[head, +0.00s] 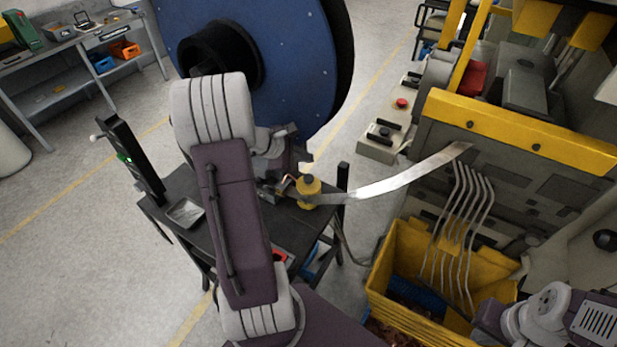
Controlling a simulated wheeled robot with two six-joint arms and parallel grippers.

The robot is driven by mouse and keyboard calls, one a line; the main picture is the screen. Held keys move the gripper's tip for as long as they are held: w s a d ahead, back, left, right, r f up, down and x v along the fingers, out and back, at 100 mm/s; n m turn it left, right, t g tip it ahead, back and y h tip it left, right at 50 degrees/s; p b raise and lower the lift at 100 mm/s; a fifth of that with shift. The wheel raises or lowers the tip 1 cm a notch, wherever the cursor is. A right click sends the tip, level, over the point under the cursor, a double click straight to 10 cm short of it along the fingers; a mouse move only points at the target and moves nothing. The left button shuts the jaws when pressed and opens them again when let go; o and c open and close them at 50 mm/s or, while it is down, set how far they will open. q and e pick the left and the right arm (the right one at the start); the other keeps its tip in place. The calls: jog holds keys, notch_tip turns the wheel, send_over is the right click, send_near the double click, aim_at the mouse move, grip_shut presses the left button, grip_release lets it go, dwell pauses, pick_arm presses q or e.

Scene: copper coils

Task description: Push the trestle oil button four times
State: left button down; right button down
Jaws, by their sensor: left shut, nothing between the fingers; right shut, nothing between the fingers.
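A dark trestle table (222,233) stands at the centre. I cannot tell for certain whether this is the oil button, and no button is clearly legible. My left arm rises across the table and bends down at its far end. My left gripper (279,183) is shut and empty, pointing down just left of the yellow fitting. Its fingertips are small and partly lost among dark parts, so contact cannot be told. Part of my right arm shows at the bottom right; its gripper is out of frame.
A large blue reel (290,60) stands behind the table. A pale metal strip (395,180) runs from the fitting to a grey and yellow machine (525,130). A yellow bin (385,268) stands at the lower right. A metal tray (185,213) lies on the table's left.

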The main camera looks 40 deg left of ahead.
dwell(1.0)
pick_arm(q)
jog(key=m, duration=0.3)
jog(key=shift+f+m, duration=0.1)
jog(key=shift+m, duration=0.3)
jog(key=m, duration=0.3)
jog(key=shift+s, duration=0.15)
notch_tip(320, 180, up, 4)
jog(key=m+b, duration=0.2)
jog(key=m, duration=0.8)
jog(key=shift+d+y, duration=0.15)
jog(key=shift+y, duration=0.25)
jog(key=b, duration=0.5)
send_over(306, 179)
notch_tip(306, 179, down, 8)
jog(key=shift+r, duration=0.1)
jog(key=shift+f+b, duration=0.5)
jog(key=shift+b, duration=0.45)
